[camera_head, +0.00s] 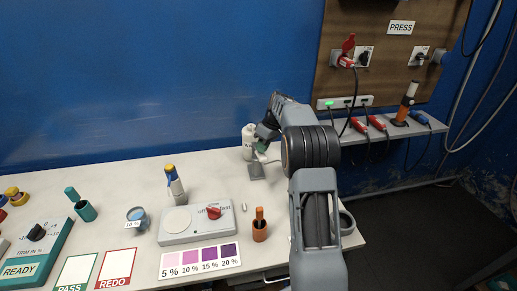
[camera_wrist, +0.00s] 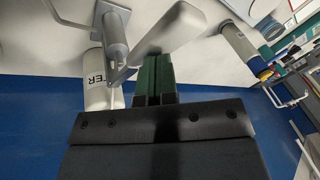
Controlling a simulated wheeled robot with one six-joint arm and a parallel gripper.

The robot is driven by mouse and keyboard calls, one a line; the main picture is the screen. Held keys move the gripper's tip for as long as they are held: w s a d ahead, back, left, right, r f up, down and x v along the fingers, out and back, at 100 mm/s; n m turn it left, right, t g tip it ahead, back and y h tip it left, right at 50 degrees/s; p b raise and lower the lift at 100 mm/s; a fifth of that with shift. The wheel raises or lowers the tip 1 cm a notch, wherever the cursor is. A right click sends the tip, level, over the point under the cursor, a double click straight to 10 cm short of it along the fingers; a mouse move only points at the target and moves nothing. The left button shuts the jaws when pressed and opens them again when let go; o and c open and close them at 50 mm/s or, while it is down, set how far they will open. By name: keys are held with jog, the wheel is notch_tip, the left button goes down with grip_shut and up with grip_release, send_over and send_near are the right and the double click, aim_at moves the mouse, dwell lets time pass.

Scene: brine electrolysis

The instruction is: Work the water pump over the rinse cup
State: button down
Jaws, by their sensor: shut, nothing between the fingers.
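The white water bottle (camera_head: 247,139) stands at the back of the table, and part of its lettering, "TER", reads in the wrist view (camera_wrist: 97,82). A grey post with a small bracket (camera_wrist: 116,42), which looks like part of the water pump, is beside it. My gripper (camera_head: 262,147) is down next to the bottle, partly covering the pump. In the wrist view its green fingers (camera_wrist: 153,75) are shut and empty, close to a rounded white part (camera_wrist: 168,32); I cannot tell whether they touch. A grey cup (camera_head: 347,222) is mostly hidden behind my arm; I cannot tell if it is the rinse cup.
Sockets and plugs (camera_head: 347,60) are on the wall panel at the right.

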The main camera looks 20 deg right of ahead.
dwell(0.4)
notch_tip(320, 180, down, 6)
jog(key=b, duration=0.5)
notch_tip(320, 180, up, 6)
jog(key=p, duration=0.5)
jog(key=shift+p, duration=0.3)
jog(key=shift+r, duration=0.1)
jog(key=r+p, duration=0.1)
jog(key=w+r+p, duration=0.1)
jog(key=r+p, duration=0.1)
jog(key=shift+d, duration=0.1)
jog(key=shift+w+d+r+p, duration=0.1)
jog(key=shift+w+r+p, duration=0.2)
jog(key=shift+r+p, duration=0.35)
jog(key=shift+w+d+r+p, duration=0.1)
jog(key=shift+w+r+p, duration=0.2)
jog(key=shift+r+p, duration=0.3)
